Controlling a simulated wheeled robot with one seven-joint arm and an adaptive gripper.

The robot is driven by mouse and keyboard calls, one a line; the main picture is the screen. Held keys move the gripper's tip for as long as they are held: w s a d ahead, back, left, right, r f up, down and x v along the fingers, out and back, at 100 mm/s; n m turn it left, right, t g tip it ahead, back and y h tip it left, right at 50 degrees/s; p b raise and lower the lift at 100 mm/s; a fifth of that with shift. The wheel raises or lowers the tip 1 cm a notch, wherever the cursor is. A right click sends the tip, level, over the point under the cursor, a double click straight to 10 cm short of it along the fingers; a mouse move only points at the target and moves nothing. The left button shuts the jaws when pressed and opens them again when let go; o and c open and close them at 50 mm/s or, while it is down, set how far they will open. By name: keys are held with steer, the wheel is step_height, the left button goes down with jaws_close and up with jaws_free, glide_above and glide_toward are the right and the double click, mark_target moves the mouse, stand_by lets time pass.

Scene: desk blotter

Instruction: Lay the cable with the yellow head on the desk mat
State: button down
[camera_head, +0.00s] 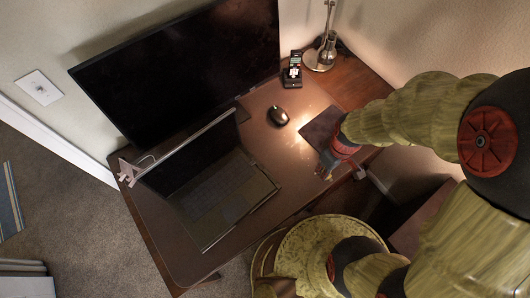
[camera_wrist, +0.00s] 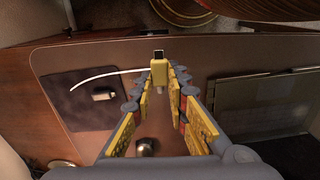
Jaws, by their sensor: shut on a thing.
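My gripper (camera_head: 326,172) is over the desk's near edge, beside the desk mat. In the wrist view my gripper (camera_wrist: 161,78) is shut on the yellow head (camera_wrist: 159,66) of a cable, with a dark plug end pointing away from me. Its thin white cord (camera_wrist: 110,74) stretches left and curves down over the mat. The desk mat (camera_wrist: 68,118) is a dark rectangle left of the fingers; in the head view the mat (camera_head: 318,126) is partly hidden behind my arm. A small pale object (camera_wrist: 104,95) lies on it, too small to identify.
A laptop (camera_head: 215,195) stands open left of my gripper. A mouse (camera_head: 278,117) lies left of the mat. A monitor (camera_head: 185,70), a phone on its stand (camera_head: 293,68) and a lamp (camera_head: 322,55) are at the back. Bare desk lies between laptop and mat.

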steer(key=w+f+b, duration=0.2)
steer(key=w+f, duration=0.2)
steer(key=w, duration=0.4)
steer(key=b, duration=0.2)
glide_above(314, 153)
steer(key=f, duration=0.5)
steer(key=shift+s+f, duration=0.15)
steer(key=shift+s, duration=0.1)
steer(key=shift+w+f, duration=0.25)
steer(key=shift+f, duration=0.05)
steer(key=shift+w+f+b, duration=0.1)
steer(key=shift+f+b, duration=0.4)
steer(key=shift+f, duration=1.1)
steer(key=shift+f, duration=0.1)
steer(key=c, duration=2.2)
jaws_free()
steer(key=shift+o, duration=0.8)
